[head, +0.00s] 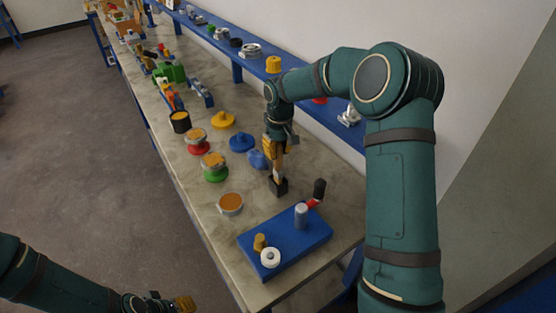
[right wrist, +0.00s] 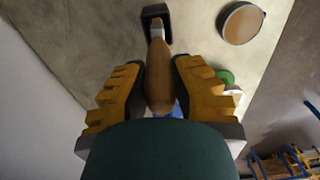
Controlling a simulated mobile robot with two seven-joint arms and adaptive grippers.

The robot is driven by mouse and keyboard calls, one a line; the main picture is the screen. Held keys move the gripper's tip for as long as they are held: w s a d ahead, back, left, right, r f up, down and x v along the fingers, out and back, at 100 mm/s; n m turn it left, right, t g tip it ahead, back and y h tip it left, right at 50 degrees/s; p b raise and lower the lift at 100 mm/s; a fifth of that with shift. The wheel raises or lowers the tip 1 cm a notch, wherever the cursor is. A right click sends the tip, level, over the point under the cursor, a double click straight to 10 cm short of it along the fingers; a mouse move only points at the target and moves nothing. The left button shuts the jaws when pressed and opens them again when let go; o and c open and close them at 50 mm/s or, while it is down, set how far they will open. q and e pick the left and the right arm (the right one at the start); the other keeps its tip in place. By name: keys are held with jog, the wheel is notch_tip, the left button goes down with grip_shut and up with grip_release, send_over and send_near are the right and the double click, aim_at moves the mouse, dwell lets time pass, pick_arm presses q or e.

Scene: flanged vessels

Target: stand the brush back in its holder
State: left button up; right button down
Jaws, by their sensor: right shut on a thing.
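My right gripper (head: 271,148) points down over the bench and is shut on the wooden handle of the brush (head: 279,164). In the right wrist view the handle (right wrist: 159,80) lies between the yellow fingers, with a pale metal collar at its far end. A dark, square holder (head: 279,188) stands on the bench directly below. In the right wrist view the collar end overlaps the opening of the holder (right wrist: 146,17); bristles are hidden, and I cannot tell how deep the brush sits. My left gripper (head: 180,304) is low at the bottom edge, away from the bench, its opening unclear.
A blue base (head: 289,247) with pegs and a red-and-black handle stands at the near end. A round orange-topped dish (head: 231,204), green spool (head: 215,170) and blue flanged piece (head: 242,142) lie left of the holder. A blue shelf (head: 335,117) runs along the wall.

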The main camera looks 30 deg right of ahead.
aim_at(278, 159)
jog(key=shift+f, duration=1.75)
jog(key=shift+f, duration=0.15)
jog(key=c, duration=0.9)
grip_release()
jog(key=r, duration=1.2)
jog(key=shift+s+d+r+p, duration=0.15)
jog(key=shift+d+r+p, duration=0.05)
jog(key=shift+p, duration=0.2)
jog(key=shift+f, duration=0.1)
